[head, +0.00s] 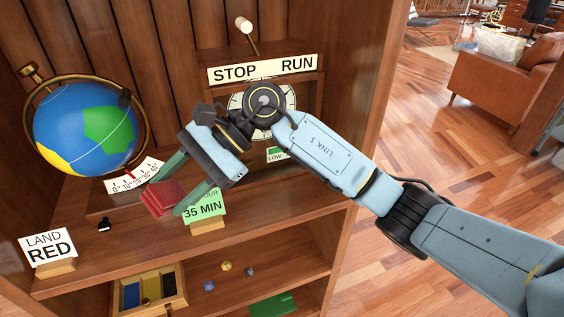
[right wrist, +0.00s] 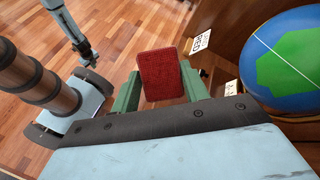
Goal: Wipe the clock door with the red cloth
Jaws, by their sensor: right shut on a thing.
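My right gripper (head: 178,186) is shut on the red cloth (head: 158,200), a folded pad held between its green fingertips above the shelf. The cloth also shows between the fingers in the right wrist view (right wrist: 162,75). The clock (head: 288,98) stands in a wooden case at the back of the shelf, under a STOP / RUN sign (head: 262,69). My right arm and wrist cover much of its dial and front, so I cannot make out the door's state. The cloth is apart from the clock, to its lower left. My left gripper does not show in the head view.
A globe (head: 85,128) stands left of the clock, with a numbered scale (head: 135,175) beside it. A green 35 MIN card (head: 204,207) and a LAND RED card (head: 47,246) stand near the shelf's front. A partitioned tray (head: 172,279) sits below. Open floor lies right.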

